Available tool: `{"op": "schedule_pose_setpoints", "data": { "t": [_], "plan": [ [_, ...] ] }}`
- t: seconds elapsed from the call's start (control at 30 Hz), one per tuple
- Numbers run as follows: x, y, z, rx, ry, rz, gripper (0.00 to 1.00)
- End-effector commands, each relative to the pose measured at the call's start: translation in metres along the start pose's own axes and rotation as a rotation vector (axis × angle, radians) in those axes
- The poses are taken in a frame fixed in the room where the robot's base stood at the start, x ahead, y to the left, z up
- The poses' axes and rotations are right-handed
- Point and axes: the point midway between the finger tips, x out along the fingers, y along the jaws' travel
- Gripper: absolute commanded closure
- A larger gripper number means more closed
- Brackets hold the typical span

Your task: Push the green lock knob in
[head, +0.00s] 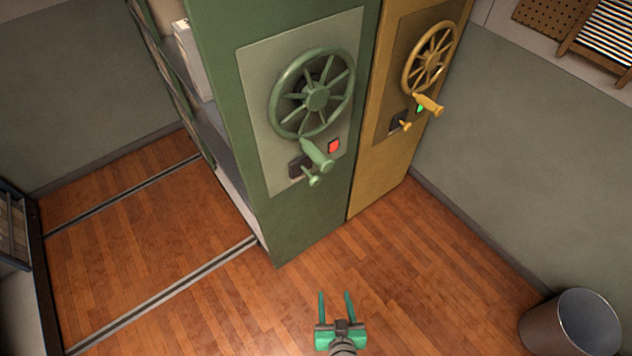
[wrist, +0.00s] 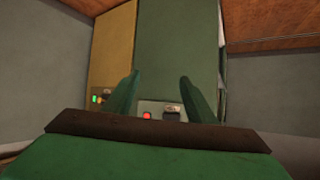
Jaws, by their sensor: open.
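The green lock knob (head: 313,181) sticks out of a dark lock plate (head: 297,167) on the green cabinet (head: 300,225), below the green handwheel (head: 317,97) and its crank handle (head: 316,153). A red light (head: 334,146) glows beside it. In the wrist view, which looks upside down, the red light (wrist: 147,116) and the small lock area (wrist: 172,108) show between and just behind my fingers. My gripper (head: 335,294) is open and empty, with two green fingers, in front of the cabinet and apart from the knob. It also shows in the wrist view (wrist: 160,78).
A yellow cabinet (head: 376,165) with its own yellow wheel (head: 430,58), yellow knob (head: 405,125) and green light (head: 420,108) stands to the right. Floor rails (head: 165,293) run at left. A bin (head: 553,325) stands at lower right. The wooden floor before the cabinets is clear.

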Motion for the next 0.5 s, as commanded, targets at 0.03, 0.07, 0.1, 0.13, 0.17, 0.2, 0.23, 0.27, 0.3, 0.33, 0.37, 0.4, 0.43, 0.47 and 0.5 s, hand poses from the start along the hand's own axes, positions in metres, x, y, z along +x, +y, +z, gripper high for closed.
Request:
{"op": "schedule_pose_setpoints", "data": {
  "t": [0.03, 0.07, 0.1, 0.13, 0.17, 0.2, 0.23, 0.27, 0.3, 0.33, 0.37, 0.4, 0.43, 0.47, 0.5],
  "plan": [
    [0.021, 0.004, -0.005, 0.008, 0.0, -0.026, 0.49],
    [0.03, 0.005, -0.008, 0.012, -0.002, -0.044, 0.49],
    [0.044, 0.006, -0.012, 0.015, -0.001, -0.071, 0.49],
    [0.053, 0.007, -0.016, 0.018, 0.001, -0.093, 0.49],
    [0.063, 0.008, -0.021, 0.02, 0.005, -0.114, 0.49],
    [0.075, 0.008, -0.029, 0.023, 0.014, -0.146, 0.49],
    [0.083, 0.008, -0.036, 0.024, 0.023, -0.172, 0.49],
    [0.091, 0.008, -0.043, 0.024, 0.033, -0.197, 0.49],
    [0.102, 0.008, -0.054, 0.023, 0.051, -0.232, 0.49],
    [0.109, 0.008, -0.064, 0.022, 0.067, -0.259, 0.49],
    [0.116, 0.008, -0.074, 0.02, 0.084, -0.286, 0.49],
    [0.124, 0.008, -0.088, 0.016, 0.11, -0.322, 0.49],
    [0.13, 0.008, -0.1, 0.012, 0.133, -0.35, 0.49],
    [0.135, 0.008, -0.111, 0.008, 0.156, -0.377, 0.49],
    [0.14, 0.008, -0.127, 0.001, 0.19, -0.412, 0.49]
  ]
}}
